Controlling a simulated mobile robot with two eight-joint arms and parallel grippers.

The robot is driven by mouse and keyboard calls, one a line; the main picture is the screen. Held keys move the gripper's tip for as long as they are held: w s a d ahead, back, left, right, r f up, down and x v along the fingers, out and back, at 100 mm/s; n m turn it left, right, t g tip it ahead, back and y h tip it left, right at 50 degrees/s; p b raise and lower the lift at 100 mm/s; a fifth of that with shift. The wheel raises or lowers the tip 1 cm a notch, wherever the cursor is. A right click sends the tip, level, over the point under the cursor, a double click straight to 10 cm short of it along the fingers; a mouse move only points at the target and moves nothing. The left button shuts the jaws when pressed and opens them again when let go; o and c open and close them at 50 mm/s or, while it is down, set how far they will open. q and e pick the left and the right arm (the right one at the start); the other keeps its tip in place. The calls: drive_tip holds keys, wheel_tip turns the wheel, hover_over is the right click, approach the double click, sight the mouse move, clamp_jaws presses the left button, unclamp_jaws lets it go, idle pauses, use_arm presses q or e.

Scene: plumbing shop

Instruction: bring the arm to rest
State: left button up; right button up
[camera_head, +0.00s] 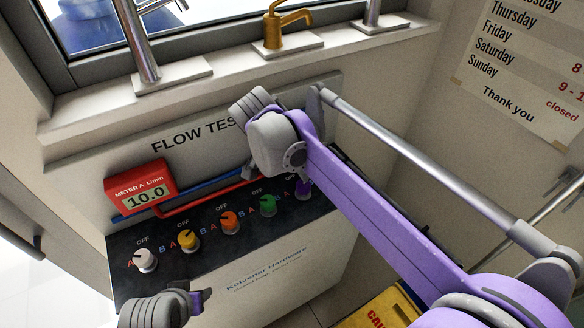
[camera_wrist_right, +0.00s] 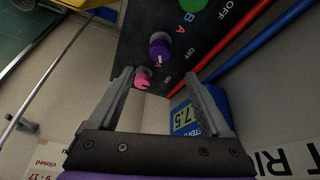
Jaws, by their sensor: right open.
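My right arm (camera_head: 370,205) reaches from the lower right up to the flow test panel in the head view. Its wrist covers part of the sign, and its jaws are mostly hidden there. In the right wrist view my right gripper (camera_wrist_right: 158,77) is open, with nothing held between its fingers. A pink knob (camera_wrist_right: 142,78) and a purple knob (camera_wrist_right: 160,50) on the black panel show beyond and between the fingers, apart from them as far as I can tell.
Red meter A (camera_head: 141,187) reads 10.0 above white, yellow (camera_head: 188,238), orange (camera_head: 230,222) and green knobs. A blue meter (camera_wrist_right: 188,118) reads 7.5 beside the right finger. Taps, including a brass one (camera_head: 279,28), stand on the ledge. A yellow caution sign (camera_head: 385,310) is below.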

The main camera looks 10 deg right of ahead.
drive_tip(key=s+d+f+n+t+y, duration=0.1)
drive_tip(key=s+d+f+n, duration=0.2)
drive_tip(key=s, duration=0.4)
drive_tip(key=s+d+f+n+y, duration=0.1)
drive_tip(key=s+d+f+n, duration=0.2)
drive_tip(key=s, duration=0.5)
drive_tip(key=s+d+f+n+t+y, duration=0.1)
drive_tip(key=s+d+f+n, duration=0.2)
drive_tip(key=s+d+f, duration=0.2)
drive_tip(key=s+f, duration=0.1)
drive_tip(key=s, duration=0.2)
drive_tip(key=shift+d+f+t+y, duration=0.25)
drive_tip(key=shift+f+t+y, duration=0.05)
drive_tip(key=shift+f, duration=0.1)
